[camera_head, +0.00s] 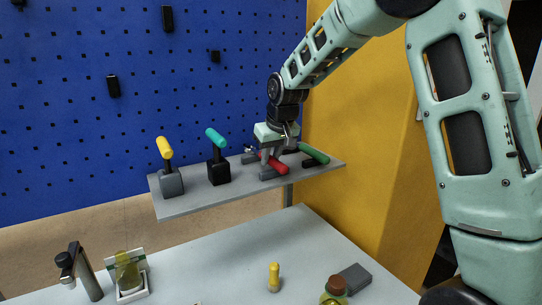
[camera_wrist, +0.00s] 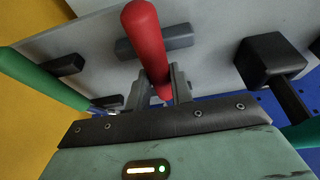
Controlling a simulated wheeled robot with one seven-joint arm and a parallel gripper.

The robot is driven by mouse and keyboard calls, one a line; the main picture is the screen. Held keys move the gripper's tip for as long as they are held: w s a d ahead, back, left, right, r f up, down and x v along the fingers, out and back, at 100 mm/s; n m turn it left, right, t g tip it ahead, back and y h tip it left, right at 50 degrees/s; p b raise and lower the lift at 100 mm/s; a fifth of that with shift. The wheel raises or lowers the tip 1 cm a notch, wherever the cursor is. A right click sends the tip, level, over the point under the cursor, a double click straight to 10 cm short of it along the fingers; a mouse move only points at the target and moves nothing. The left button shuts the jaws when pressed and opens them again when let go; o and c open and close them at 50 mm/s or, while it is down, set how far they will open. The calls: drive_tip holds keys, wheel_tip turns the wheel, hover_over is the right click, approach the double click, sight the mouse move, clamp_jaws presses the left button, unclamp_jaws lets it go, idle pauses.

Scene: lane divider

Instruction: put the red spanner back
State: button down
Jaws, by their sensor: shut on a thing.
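The red spanner (camera_head: 279,166) is at the right part of a grey shelf, with its red handle toward the front. In the wrist view its red handle (camera_wrist: 146,42) runs between the two fingers of my gripper (camera_wrist: 164,88), which is shut on it. In the head view my gripper (camera_head: 271,156) reaches down to the shelf from above. A grey block (camera_wrist: 179,43) lies under or right beside the handle; I cannot tell whether they touch. The spanner's metal end is mostly hidden by my gripper.
The grey shelf (camera_head: 196,203) also holds a green-handled tool (camera_head: 314,153) close on the right, and teal (camera_head: 216,139) and yellow (camera_head: 164,147) handled tools in dark blocks on the left. A blue pegboard (camera_head: 60,120) stands behind, a yellow panel (camera_head: 340,120) at right. A table (camera_head: 220,265) lies below with several small items.

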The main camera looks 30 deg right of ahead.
drive_tip(key=shift+f, duration=0.15)
drive_tip(key=c, duration=1.1)
unclamp_jaws()
drive_tip(key=shift+c, duration=0.2)
drive_tip(key=b+v, duration=0.4)
drive_tip(key=v, duration=1.3)
drive_tip(key=shift+b, duration=0.3)
drive_tip(key=shift+s, duration=0.1)
